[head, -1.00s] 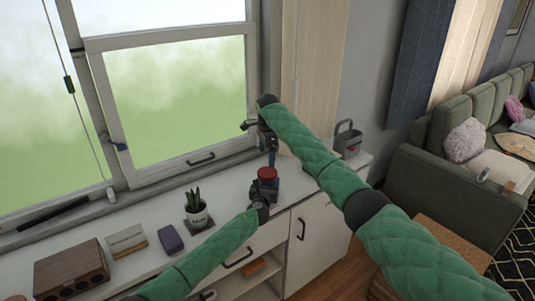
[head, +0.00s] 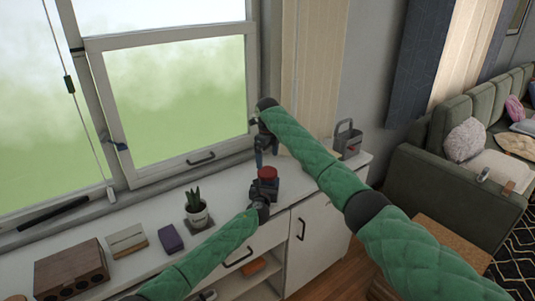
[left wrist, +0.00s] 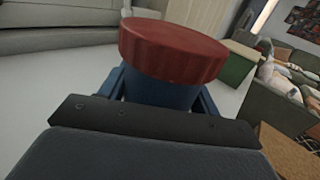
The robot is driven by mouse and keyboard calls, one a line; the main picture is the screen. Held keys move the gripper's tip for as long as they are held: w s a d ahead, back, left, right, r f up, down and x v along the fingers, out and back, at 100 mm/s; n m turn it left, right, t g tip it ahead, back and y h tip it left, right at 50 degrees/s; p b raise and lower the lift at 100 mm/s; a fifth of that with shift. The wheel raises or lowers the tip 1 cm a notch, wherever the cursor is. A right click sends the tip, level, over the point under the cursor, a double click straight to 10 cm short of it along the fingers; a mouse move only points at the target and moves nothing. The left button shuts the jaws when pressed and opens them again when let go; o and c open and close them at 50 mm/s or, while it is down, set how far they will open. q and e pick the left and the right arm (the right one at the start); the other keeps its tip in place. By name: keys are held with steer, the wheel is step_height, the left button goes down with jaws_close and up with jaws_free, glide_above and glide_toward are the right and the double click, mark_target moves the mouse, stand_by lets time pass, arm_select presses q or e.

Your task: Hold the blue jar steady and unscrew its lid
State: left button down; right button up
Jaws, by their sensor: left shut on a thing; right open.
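The blue jar (head: 273,185) stands on the white cabinet top with its red lid (head: 267,172) seated on it. In the left wrist view the ribbed red lid (left wrist: 172,52) sits above the blue jar body (left wrist: 158,93). My left gripper (head: 264,187) is shut on the jar body, below the lid, and hides part of it. My right gripper (head: 266,160) is open and points down, just above the lid in the head view. It seems empty. Its exact distance from the lid is hard to tell.
A potted plant (head: 197,214), a purple box (head: 171,239) and a wooden box (head: 72,271) stand on the cabinet top (head: 225,192) to the left. A grey handled container (head: 348,142) stands to the right, behind my right arm. The window is behind.

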mark_target(268, 171)
steer(key=shift+f, duration=3.3)
